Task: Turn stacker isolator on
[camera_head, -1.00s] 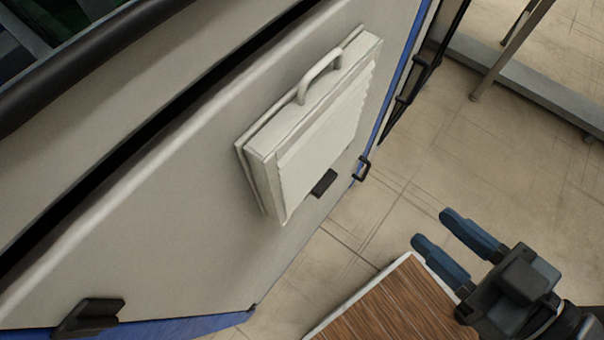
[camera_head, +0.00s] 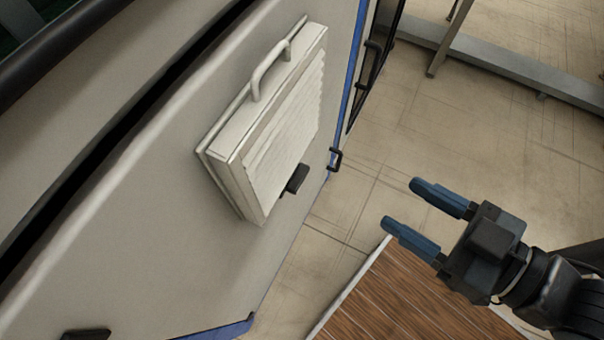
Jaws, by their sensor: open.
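I see no switch that I can clearly tell to be the stacker isolator. A pale box with a ribbed front (camera_head: 290,130) is mounted on the beige machine panel (camera_head: 150,215), with a grey loop handle (camera_head: 270,70) on its upper side. A small black part (camera_head: 295,179) sticks out at its lower right edge. My gripper (camera_head: 412,208) is open and empty, with two blue fingers pointing left. It is to the right of the box and apart from it, with floor visible between.
A brown wood-grain surface with a pale edge (camera_head: 400,300) lies below my gripper. A black handle (camera_head: 336,160) sits on the blue-edged panel corner. A grey metal frame (camera_head: 500,62) stands on the tiled floor at upper right. The floor between is clear.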

